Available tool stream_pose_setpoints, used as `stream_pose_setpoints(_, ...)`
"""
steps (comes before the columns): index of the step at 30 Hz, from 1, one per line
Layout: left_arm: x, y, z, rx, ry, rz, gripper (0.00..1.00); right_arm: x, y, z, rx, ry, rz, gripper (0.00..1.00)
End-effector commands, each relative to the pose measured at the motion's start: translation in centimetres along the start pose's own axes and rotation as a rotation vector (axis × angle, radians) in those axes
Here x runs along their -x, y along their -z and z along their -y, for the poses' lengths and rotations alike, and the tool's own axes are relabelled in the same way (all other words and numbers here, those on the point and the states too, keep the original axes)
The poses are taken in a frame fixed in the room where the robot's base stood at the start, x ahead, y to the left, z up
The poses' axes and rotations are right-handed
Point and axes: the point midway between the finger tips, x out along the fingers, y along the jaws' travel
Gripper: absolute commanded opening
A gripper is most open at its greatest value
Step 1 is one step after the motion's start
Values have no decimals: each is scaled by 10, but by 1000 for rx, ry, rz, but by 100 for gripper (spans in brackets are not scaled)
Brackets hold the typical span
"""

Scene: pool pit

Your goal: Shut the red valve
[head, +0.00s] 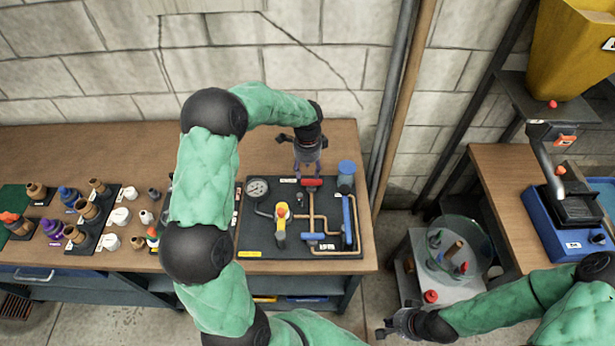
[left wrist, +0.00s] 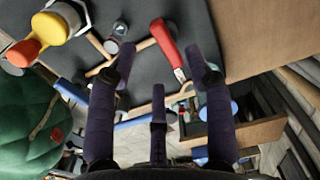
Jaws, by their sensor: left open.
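The red valve (head: 312,182) has a red lever lying crosswise at the back of the dark pipe board (head: 262,242). In the left wrist view its red lever (left wrist: 168,46) has a metal end and shows between my fingertips. My left gripper (head: 309,172) points down just behind and above the red lever. Its fingers (left wrist: 163,66) are spread on both sides of the lever; I cannot tell whether they touch it. My right gripper (head: 386,331) is low at the front, away from the board; its finger state is unclear.
Several small fittings stand at the left of the bench. A glass bowl (head: 470,250) stands to the right. The stone wall is behind.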

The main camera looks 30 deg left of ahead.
Motion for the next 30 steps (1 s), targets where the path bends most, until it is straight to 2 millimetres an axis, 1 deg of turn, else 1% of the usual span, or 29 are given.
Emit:
stream_pose_setpoints(1, 11, 1, 1, 1, 4, -2, 52, 0, 0, 0, 0, 0, 0, 0)
stream_pose_setpoints(6, 40, 0, 0, -1, 2, -1, 52, 0, 0, 0, 0, 0, 0, 0)
stream_pose_setpoints(9, 52, 0, 0, 0, 1, -1, 52, 0, 0, 0, 0, 0, 0, 0)
stream_pose_setpoints(12, 58, 0, 0, -1, -1, 0, 52, 0, 0, 0, 0, 0, 0, 0)
stream_pose_setpoints(16, 62, 0, 0, -1, -2, 0, 52, 0, 0, 0, 0, 0, 0, 0)
stream_pose_setpoints(30, 62, 0, 0, 0, -1, 0, 52, 0, 0, 0, 0, 0, 0, 0)
